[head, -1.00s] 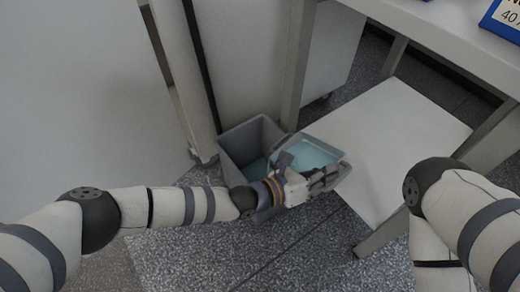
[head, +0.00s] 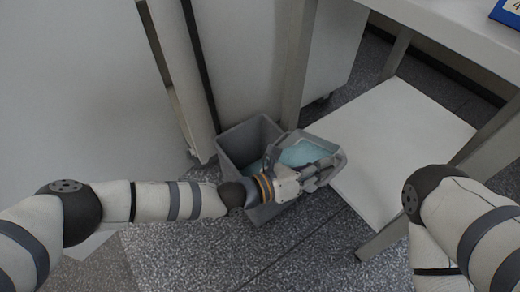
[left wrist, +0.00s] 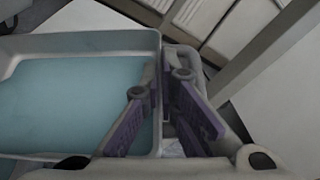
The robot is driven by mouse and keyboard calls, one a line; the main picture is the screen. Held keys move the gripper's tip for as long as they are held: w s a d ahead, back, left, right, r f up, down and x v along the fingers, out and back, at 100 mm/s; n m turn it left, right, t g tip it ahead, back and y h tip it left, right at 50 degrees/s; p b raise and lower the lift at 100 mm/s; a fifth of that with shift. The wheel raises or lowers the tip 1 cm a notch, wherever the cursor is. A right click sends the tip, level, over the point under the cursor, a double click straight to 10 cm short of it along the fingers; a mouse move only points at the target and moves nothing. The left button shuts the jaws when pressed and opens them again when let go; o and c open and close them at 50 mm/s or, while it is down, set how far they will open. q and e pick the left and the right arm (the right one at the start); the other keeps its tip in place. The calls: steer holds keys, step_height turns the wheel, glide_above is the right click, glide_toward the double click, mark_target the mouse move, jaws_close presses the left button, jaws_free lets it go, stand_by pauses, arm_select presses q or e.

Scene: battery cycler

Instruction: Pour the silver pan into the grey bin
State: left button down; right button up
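The silver pan (head: 341,160) is a shallow rectangular tray with a pale teal surface inside. It is above and beside the right side of the grey bin (head: 232,138), partly covering its opening. My left gripper (head: 325,172) is at the pan's near right side. In the left wrist view, its purple-padded fingers (left wrist: 160,120) straddle the pan wall (left wrist: 75,41), one inside and one outside. Some teal also shows low inside the bin, partly hidden by my arm. My right gripper is out of view; only the right arm shows.
A white table (head: 440,30) stands at the right, with a white lower shelf (head: 400,140) close to the pan. A grey table leg (head: 297,75) rises just behind the bin. Speckled floor (head: 300,240) is clear in front.

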arm_select(q)
steer(key=shift+w+a+r, duration=0.15)
steer(key=shift+a+r, duration=0.1)
steer(key=shift+a, duration=0.05)
steer(key=shift+a+r+b, duration=0.1)
steer(key=shift+b, duration=0.2)
steer(key=shift+w+a+r+n+h, duration=0.15)
steer(key=shift+a+r+n+h, duration=0.05)
steer(key=shift+n+h, duration=0.1)
steer(key=shift+w+a+r+b, duration=0.1)
steer(key=shift+a+r+b, duration=0.15)
steer(key=shift+b, duration=0.1)
steer(key=shift+w+a+r, duration=0.1)
steer(key=shift+a+r, duration=0.05)
steer(key=shift+a, duration=0.05)
steer(key=shift+w+a+r+n+h+b, duration=0.1)
steer(key=shift+a+r+n+h+b, duration=0.1)
steer(key=shift+r+n+h+b, duration=0.15)
steer(key=shift+w+a, duration=0.1)
steer(key=shift+a, duration=0.1)
steer(key=shift+a+r+b, duration=0.15)
steer(key=shift+r+b, duration=0.05)
steer(key=shift+b, duration=0.15)
steer(key=shift+w+a+r+n+t+h, duration=0.15)
steer(key=shift+a+r+n+t+h, duration=0.1)
steer(key=shift+n+t, duration=0.1)
